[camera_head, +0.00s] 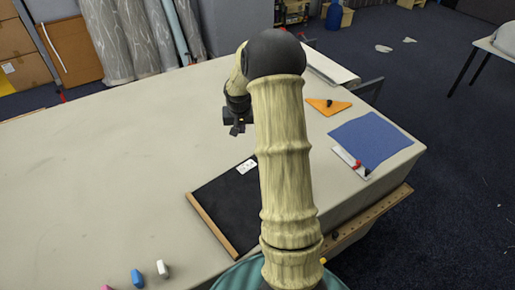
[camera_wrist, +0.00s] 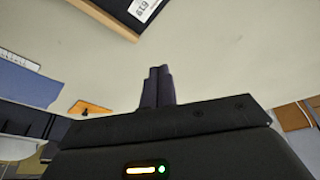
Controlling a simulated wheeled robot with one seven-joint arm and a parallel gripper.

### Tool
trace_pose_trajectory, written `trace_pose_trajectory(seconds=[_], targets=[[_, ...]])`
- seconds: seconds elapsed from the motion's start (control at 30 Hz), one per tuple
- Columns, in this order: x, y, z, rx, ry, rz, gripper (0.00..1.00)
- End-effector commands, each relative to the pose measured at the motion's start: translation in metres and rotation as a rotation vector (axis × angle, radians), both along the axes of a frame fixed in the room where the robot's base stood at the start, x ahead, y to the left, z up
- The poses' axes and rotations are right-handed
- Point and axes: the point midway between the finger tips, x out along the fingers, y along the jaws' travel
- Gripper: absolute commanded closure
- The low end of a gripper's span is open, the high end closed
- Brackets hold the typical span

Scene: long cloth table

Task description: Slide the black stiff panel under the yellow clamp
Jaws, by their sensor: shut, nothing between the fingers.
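The black stiff panel (camera_head: 222,202) lies flat on the table, with a wooden strip along its left edge and a white label near its far corner. My arm covers its right side. The panel's labelled end also shows at the top of the wrist view (camera_wrist: 116,7). My gripper (camera_head: 237,129) is above the table beyond the panel's far end, apart from it. In the wrist view its dark fingers (camera_wrist: 157,87) are together and empty. No yellow clamp shows clearly; a tiny yellow spot (camera_head: 323,261) beside my arm is too small to identify.
An orange triangle (camera_head: 321,107), a blue sheet (camera_head: 376,138) and a pale strip with a red part (camera_head: 350,163) lie to the right. Blue (camera_head: 137,278) and white (camera_head: 163,268) small blocks sit near the front edge. The pale table (camera_head: 100,180) is clear on the left.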

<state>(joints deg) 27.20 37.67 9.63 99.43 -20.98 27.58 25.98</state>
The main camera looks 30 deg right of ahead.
Motion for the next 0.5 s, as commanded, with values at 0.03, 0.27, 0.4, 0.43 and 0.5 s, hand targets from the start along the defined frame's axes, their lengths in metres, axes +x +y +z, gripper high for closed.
trace_pose_trajectory(seconds=[0.03, 0.27, 0.4, 0.43, 0.5], targets=[[0.009, -0.026, -0.020, 0.002, -0.007, -0.051, 1.00], [0.026, -0.083, -0.048, -0.001, -0.036, -0.169, 1.00], [0.027, -0.086, -0.047, -0.002, -0.038, -0.173, 1.00], [0.027, -0.086, -0.047, -0.002, -0.038, -0.173, 1.00], [0.027, -0.085, -0.047, -0.002, -0.037, -0.173, 1.00]])
